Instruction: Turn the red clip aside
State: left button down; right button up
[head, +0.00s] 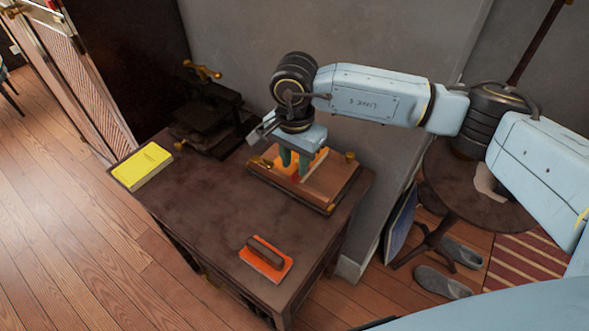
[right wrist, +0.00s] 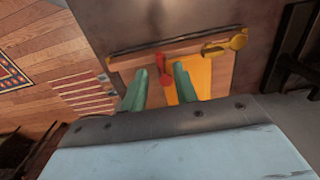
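The red clip (right wrist: 162,62) shows in the right wrist view at the dark bar along the edge of a wooden board, with a short red part pointing down between my fingers. My right gripper (right wrist: 160,84) is open, with its green fingertips on either side of the clip's lower part. I cannot tell whether they touch it. In the head view my right gripper (head: 293,162) reaches down over the wooden board (head: 325,190), and its fingers and arm largely hide the clip. A yellow-orange sheet (right wrist: 203,75) lies on the board beside the right-hand finger. My left gripper is not in view.
The board lies on a dark wooden table (head: 215,215). A yellow book (head: 142,165), a black press (head: 208,120) and an orange block with a brown handle (head: 266,259) are also there. The table's middle is clear. A wall stands close behind; a round table (head: 455,185) is at right.

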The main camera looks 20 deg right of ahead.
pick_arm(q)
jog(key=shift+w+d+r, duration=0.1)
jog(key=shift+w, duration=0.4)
pick_arm(e)
jog(key=shift+f, duration=1.35)
jog(key=shift+c, duration=0.4)
grip_shut()
